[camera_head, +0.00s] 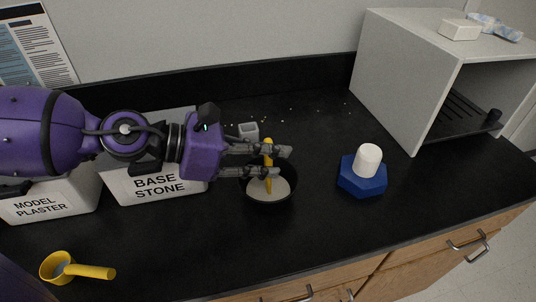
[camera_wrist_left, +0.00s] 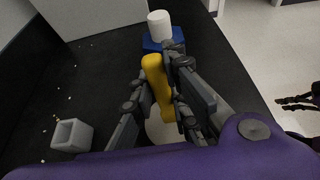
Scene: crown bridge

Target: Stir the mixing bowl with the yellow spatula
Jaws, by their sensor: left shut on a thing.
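My left gripper (camera_head: 283,162) is shut on the yellow spatula (camera_head: 268,160) and holds it roughly upright over the black mixing bowl (camera_head: 272,200). The spatula's lower end reaches down inside the bowl, against the pale contents (camera_head: 281,188). Whether it touches the bottom I cannot tell. In the left wrist view the spatula (camera_wrist_left: 156,82) stands between the fingers (camera_wrist_left: 158,95), which hide most of the bowl. Dark fingers of my right gripper (camera_wrist_left: 298,103) show at the right edge of the left wrist view, away from the bowl. Their opening is unclear.
A blue hexagonal base (camera_head: 362,180) with a white cylinder (camera_head: 368,160) stands right of the bowl. A small grey cup (camera_head: 248,131) sits behind it. The base stone bin (camera_head: 155,188) and model plaster bin (camera_head: 48,205) are left. A yellow scoop (camera_head: 57,267) lies front left.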

